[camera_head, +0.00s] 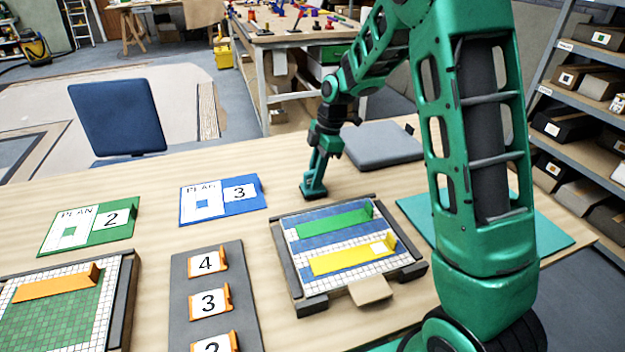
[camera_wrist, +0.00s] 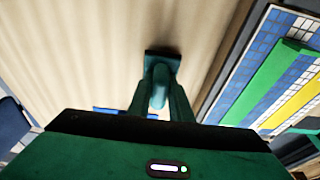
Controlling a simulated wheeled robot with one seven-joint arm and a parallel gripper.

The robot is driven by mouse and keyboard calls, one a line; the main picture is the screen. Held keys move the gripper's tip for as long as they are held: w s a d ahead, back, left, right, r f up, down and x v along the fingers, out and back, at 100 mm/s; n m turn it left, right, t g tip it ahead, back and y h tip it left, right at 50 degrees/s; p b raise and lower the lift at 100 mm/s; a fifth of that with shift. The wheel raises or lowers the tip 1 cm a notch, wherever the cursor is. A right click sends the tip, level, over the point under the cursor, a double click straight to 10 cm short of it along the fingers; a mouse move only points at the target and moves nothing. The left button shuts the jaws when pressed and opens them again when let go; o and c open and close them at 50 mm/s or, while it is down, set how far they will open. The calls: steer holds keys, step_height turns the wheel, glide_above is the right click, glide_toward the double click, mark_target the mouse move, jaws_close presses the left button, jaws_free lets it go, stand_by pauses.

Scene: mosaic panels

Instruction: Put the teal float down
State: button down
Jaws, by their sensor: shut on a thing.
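The teal float (camera_head: 312,191) has a flat dark-edged base and a handle. It is at the tabletop behind the middle mosaic panel; I cannot tell whether its base touches the wood. My gripper (camera_head: 320,168) points down and is shut on the float's handle. In the wrist view, the float (camera_wrist: 162,62) lies ahead of my gripper (camera_wrist: 160,108), with a dark shadow beside it on bare wood. The fingers partly hide the handle.
The middle panel (camera_head: 285,259) holds green and yellow strips. Plan cards 3 (camera_head: 241,192) and 2 (camera_head: 112,231) lie left. A grey rack (camera_head: 180,293) holds number tags. A grey pad (camera_head: 375,150) lies behind right. Bare wood surrounds the float.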

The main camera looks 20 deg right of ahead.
steer(key=shift+f, duration=0.5)
steer(key=shift+f, duration=0.1)
steer(key=c, duration=1.6)
jaws_free()
steer(key=v, duration=1.1)
steer(key=s+d+r+m, duration=0.4)
steer(key=s+d+m, duration=0.1)
steer(key=s, duration=0.2)
steer(key=s+d+f+m, duration=0.1)
steer(key=s+d+m, duration=0.2)
steer(key=s+m, duration=0.3)
steer(key=s+d+f+m+h, duration=0.1)
steer(key=s+d+m, duration=0.2)
steer(key=s+m, duration=0.4)
steer(key=s+d+m+h, duration=0.1)
steer(key=s+d+m, duration=0.2)
steer(key=s, duration=1.4)
steer(key=shift+s+f+m, duration=0.1)
steer(key=shift+f+m, duration=0.1)
steer(key=shift+m, duration=0.65)
steer(key=shift+s+f+m, duration=0.1)
steer(key=shift+f+m, duration=0.1)
steer(key=shift+m, duration=0.65)
